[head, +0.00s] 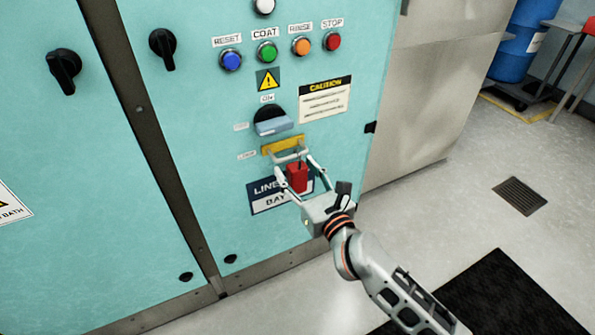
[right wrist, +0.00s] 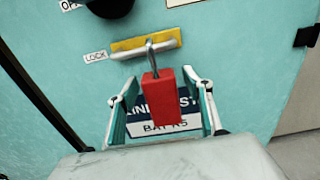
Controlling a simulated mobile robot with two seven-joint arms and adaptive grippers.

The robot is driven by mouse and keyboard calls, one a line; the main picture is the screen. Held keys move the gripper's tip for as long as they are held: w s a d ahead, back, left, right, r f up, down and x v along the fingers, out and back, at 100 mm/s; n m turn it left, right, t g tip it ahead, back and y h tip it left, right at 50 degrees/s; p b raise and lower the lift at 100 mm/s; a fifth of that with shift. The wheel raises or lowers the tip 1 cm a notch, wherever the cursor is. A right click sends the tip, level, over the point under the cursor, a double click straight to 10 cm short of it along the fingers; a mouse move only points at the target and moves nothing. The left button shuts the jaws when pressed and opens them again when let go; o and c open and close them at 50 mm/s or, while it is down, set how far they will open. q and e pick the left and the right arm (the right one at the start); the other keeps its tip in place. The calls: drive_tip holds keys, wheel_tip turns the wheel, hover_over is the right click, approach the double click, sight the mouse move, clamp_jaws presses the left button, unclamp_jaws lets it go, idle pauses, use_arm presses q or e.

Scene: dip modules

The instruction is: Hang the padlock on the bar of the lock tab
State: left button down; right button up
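The red padlock (head: 297,178) hangs upright below the yellow lock tab (head: 283,145) on the teal cabinet. In the right wrist view the padlock (right wrist: 164,101) has its grey shackle (right wrist: 152,56) crossing the pale bar (right wrist: 127,54) of the tab, and it appears looped over it. My right gripper (head: 295,167) reaches up from below. Its fingers stand apart on either side of the padlock, with gaps visible on both sides in the right wrist view, so it is open and not touching the padlock body. My left gripper is not in view.
A dark blue and white sign (head: 267,197) lies behind the padlock. A caution label (head: 325,101) and several push buttons are higher up. The floor right of the cabinet is mostly clear.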

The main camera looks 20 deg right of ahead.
drive_tip(key=shift+s+f, duration=0.1)
drive_tip(key=shift+s, duration=0.3)
drive_tip(key=s, duration=1.1)
drive_tip(key=shift+d, duration=0.25)
